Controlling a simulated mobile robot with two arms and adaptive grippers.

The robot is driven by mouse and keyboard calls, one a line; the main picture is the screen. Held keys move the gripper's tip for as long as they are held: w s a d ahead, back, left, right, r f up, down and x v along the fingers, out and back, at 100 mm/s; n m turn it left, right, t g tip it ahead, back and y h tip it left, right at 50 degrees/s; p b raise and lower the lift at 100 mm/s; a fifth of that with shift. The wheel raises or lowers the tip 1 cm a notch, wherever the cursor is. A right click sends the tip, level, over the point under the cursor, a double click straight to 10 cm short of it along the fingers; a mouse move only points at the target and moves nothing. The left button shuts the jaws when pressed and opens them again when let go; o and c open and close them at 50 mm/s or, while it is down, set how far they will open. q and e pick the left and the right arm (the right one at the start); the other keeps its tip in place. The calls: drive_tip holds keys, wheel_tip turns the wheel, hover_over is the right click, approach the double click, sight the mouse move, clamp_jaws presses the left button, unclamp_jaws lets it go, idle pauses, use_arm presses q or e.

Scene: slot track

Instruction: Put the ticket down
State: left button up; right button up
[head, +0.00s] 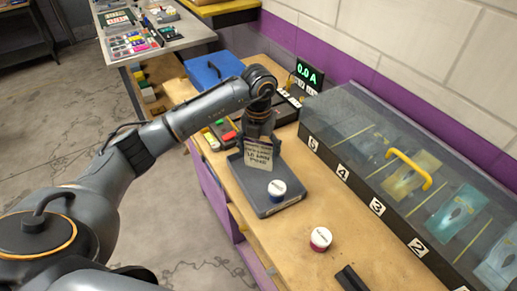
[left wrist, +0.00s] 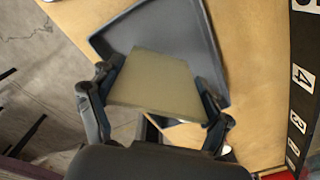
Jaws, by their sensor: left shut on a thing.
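The ticket (head: 258,154) is a small cream card with dark lettering, held upright in the head view. My left gripper (head: 259,136) is shut on the ticket, above a grey tray (head: 282,203) on the wooden bench. In the left wrist view the ticket (left wrist: 158,82) shows its plain face between the two fingers of my left gripper (left wrist: 155,98), with the tray (left wrist: 180,25) behind it. I cannot tell whether the ticket's lower edge touches the tray. My right gripper is not in view.
A white-lidded red pot (head: 320,238) stands on the bench. A clear-lidded case (head: 400,170) with numbered slots and a yellow handle runs along the right. A display (head: 308,75) reads 0.0 A.

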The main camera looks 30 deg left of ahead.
use_arm(q)
drive_tip(key=shift+f, duration=0.55)
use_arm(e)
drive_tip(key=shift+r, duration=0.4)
use_arm(q)
drive_tip(key=shift+f, duration=0.25)
drive_tip(key=o, duration=0.9)
drive_tip(key=shift+r, duration=0.1)
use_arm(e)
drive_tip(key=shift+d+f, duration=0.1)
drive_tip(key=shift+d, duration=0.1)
use_arm(q)
drive_tip(key=shift+r, duration=0.1)
